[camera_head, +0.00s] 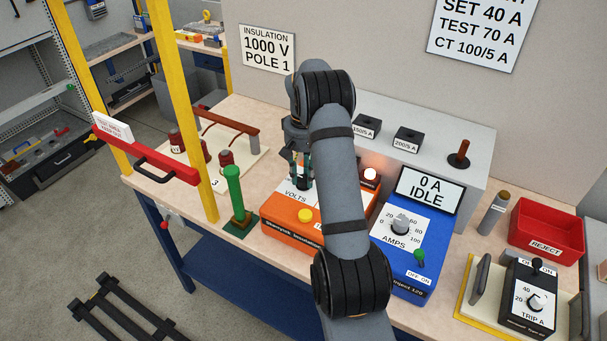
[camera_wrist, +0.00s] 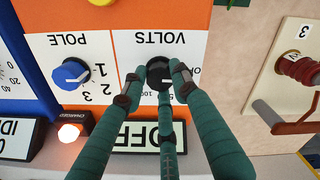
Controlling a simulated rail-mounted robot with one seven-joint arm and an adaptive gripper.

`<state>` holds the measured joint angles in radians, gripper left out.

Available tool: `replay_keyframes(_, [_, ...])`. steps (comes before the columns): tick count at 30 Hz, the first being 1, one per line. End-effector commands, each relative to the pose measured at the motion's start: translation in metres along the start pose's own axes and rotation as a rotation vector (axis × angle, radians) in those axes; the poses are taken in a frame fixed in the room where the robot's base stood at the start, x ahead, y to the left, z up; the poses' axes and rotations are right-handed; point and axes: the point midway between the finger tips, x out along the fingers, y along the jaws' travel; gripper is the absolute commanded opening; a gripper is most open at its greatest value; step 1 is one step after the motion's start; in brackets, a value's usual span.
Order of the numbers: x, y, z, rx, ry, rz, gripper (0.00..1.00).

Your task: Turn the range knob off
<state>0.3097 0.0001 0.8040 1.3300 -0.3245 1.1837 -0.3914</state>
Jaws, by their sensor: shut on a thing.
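The orange insulation tester (camera_head: 285,218) stands on the bench, partly hidden behind my arm. In the wrist view its black knob (camera_wrist: 159,73) sits on a white panel marked VOLTS, seen upside down. My gripper (camera_wrist: 155,86), with green fingers, is closed around this knob, with fingertips on its sides and a third finger below it. The knob's pointer is hidden, and much of its scale is covered. A display (camera_wrist: 128,137) behind the fingers reads OFF, partly hidden. In the head view my gripper (camera_head: 300,178) is over the tester's VOLTS panel.
A blue pole knob (camera_wrist: 71,74) and a lit lamp (camera_wrist: 69,131) are beside the VOLTS panel. The blue AMPS unit (camera_head: 410,240) stands right of my arm. A green post (camera_head: 235,195) and red-capped terminals (camera_head: 226,160) stand to the left.

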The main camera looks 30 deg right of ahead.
Motion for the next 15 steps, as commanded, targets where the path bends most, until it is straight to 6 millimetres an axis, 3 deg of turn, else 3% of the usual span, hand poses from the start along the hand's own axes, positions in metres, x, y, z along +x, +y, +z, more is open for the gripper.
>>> replay_keyframes(15, [-0.0012, 0.0005, -0.0017, -0.056, 0.006, 0.002, 0.02])
